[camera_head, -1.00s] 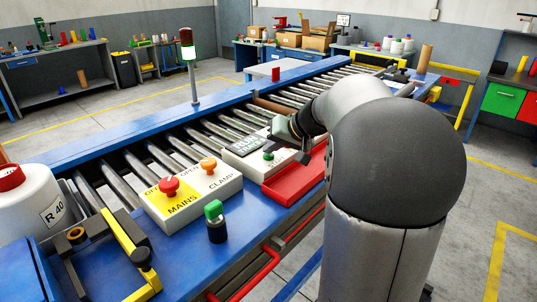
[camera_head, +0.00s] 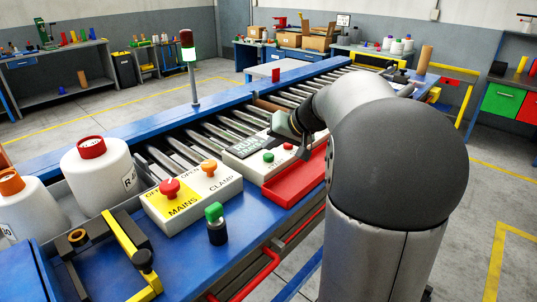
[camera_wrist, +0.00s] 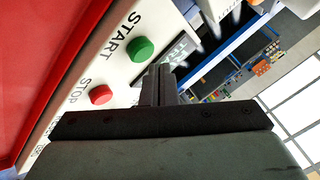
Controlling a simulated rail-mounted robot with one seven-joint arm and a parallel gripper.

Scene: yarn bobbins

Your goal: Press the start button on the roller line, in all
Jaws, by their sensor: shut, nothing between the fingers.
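The green START button (camera_head: 268,157) is on a white control box at the near side of the roller line. In the wrist view the green button (camera_wrist: 140,49) has START printed beside it. The red STOP button (camera_head: 288,147) is to its right in the head view, and in the wrist view the red button (camera_wrist: 101,94) is lower left of START. A dark display (camera_head: 247,147) on the box reads RUN on its top line. My gripper (camera_wrist: 160,76) is shut and empty, close beside the green button and apart from it in the picture.
A second box with a red MAINS button (camera_head: 169,187) and an orange CLAMP knob (camera_head: 208,168) stands nearer. A green-topped black post (camera_head: 215,222) is beside it. A red tray (camera_head: 295,177) edges the START box.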

